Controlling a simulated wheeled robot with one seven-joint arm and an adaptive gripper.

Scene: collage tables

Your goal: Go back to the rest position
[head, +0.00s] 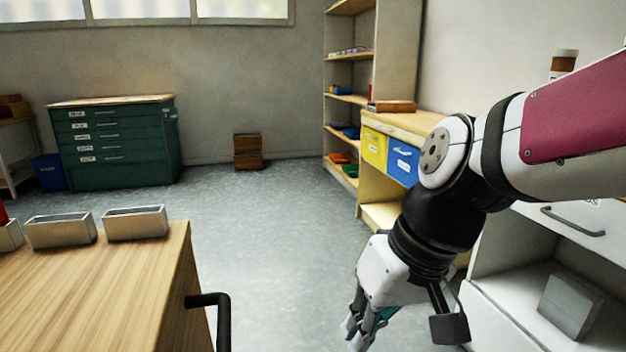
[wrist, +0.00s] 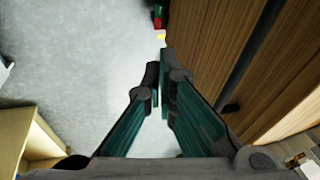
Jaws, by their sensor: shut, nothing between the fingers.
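My gripper (head: 362,330) hangs from my arm at the lower right of the head view, pointing down over the open floor between the wooden table and the cabinets. In the wrist view my gripper (wrist: 160,75) shows its teal fingers with the tips together and nothing between them. The floor lies below and beyond the fingertips. The brown wooden side of a table (wrist: 215,50) is close on the right of the wrist view.
A wooden table (head: 100,285) with metal bins (head: 136,223) and a black handle (head: 215,300) is at the lower left. Shelves (head: 350,97) and a yellow-and-blue drawer unit (head: 403,160) stand at right. A green flat-file cabinet (head: 115,145) stands far left. The middle floor is clear.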

